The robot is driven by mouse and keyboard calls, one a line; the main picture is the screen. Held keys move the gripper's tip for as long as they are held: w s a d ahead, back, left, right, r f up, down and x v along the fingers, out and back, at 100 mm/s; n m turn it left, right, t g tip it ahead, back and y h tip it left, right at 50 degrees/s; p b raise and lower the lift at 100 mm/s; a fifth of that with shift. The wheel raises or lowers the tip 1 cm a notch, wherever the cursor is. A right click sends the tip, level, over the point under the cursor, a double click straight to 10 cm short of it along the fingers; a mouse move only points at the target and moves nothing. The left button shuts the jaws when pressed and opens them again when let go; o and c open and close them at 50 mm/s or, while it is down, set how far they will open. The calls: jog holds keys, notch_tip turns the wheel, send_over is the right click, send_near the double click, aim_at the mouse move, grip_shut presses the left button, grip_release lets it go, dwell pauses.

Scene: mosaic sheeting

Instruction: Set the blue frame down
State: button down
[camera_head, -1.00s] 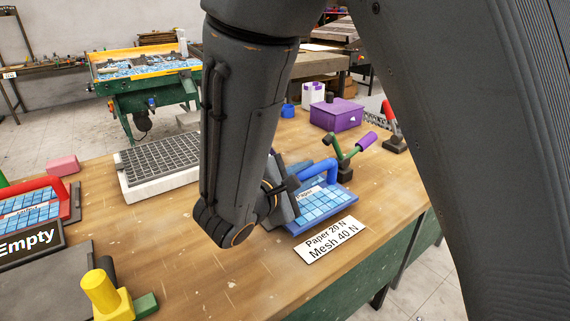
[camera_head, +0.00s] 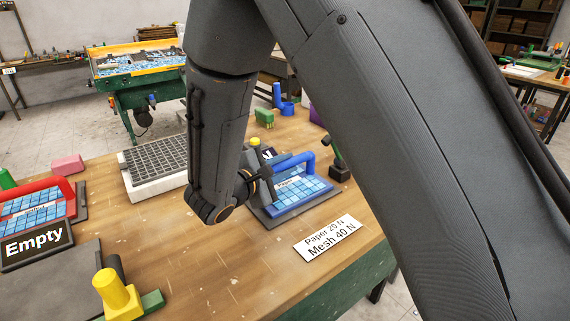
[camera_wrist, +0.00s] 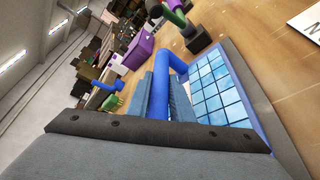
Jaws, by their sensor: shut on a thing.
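The blue frame (camera_head: 300,206) has a raised blue handle (camera_head: 299,160) and light blue mosaic tiles with a small white label. It is right of centre in the head view, over a dark grey plate (camera_head: 266,216). I cannot tell whether it touches the plate. My gripper (camera_head: 264,176) is shut on the handle, with the fingertips partly hidden by my wrist. In the wrist view the grey fingers (camera_wrist: 162,103) close around the blue handle (camera_wrist: 161,68), and the tiles (camera_wrist: 219,92) lie to the right.
A white sign (camera_head: 328,238) reading "Paper 20 N, Mesh 40 N" lies in front of the frame. A red-handled frame (camera_head: 73,207) and an "Empty" sign (camera_head: 38,243) are at left. A grey grid tray (camera_head: 155,153) stands behind. Bare wood lies at the front middle.

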jog(key=shift+f, duration=0.15)
jog(key=c, duration=1.6)
grip_release()
jog(key=shift+o, duration=0.2)
jog(key=shift+r, duration=0.2)
jog(key=b+v, duration=0.2)
jog(key=v, duration=1)
jog(key=shift+s, duration=0.1)
